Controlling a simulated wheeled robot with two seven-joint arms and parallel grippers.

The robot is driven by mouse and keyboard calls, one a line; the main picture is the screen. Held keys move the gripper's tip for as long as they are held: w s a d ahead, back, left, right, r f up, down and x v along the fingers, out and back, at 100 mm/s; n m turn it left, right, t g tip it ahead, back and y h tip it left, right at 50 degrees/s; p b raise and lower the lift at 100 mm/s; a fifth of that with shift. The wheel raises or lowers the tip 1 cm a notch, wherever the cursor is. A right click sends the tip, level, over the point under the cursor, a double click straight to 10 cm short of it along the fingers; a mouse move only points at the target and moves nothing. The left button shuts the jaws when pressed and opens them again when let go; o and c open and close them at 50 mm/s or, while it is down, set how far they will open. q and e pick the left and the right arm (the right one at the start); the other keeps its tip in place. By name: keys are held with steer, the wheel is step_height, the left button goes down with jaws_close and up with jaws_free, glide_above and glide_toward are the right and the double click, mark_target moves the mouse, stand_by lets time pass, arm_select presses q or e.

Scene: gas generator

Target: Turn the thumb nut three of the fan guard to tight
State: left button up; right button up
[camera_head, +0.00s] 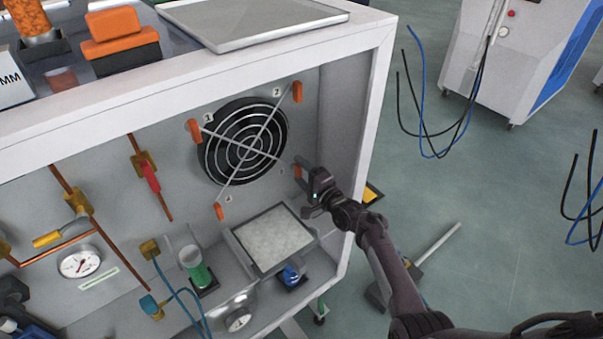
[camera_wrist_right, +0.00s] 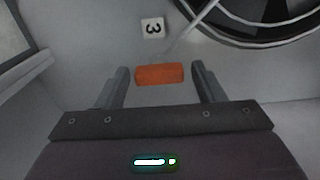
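The fan guard (camera_head: 243,146) is a round wire grille with crossing bars over a black fan on the back wall of the white cabinet. Orange thumb nuts sit at its corners. Thumb nut three (camera_wrist_right: 159,74) is an orange bar lying crosswise in the right wrist view, beside the label 3 (camera_wrist_right: 152,28). My right gripper (camera_wrist_right: 163,82) is open, with one finger on each side of this nut and a visible gap to both. In the head view my right gripper (camera_head: 306,188) is at the guard's lower right and partly hides that corner. My left gripper does not show.
The cabinet's right side post (camera_head: 366,150) stands close to my right arm. Below the fan are a framed pale panel (camera_head: 270,238), a green-filled container (camera_head: 199,270) and a blue item (camera_head: 291,275). Pipes and a gauge (camera_head: 80,262) fill the left.

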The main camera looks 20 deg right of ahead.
steer(key=shift+o, duration=0.2)
steer(key=shift+s, duration=0.15)
steer(key=shift+s+d+f, duration=0.1)
steer(key=shift+s, duration=0.2)
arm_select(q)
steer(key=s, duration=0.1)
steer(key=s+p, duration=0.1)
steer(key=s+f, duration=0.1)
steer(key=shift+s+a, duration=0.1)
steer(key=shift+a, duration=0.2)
arm_select(e)
steer(key=v, duration=0.7)
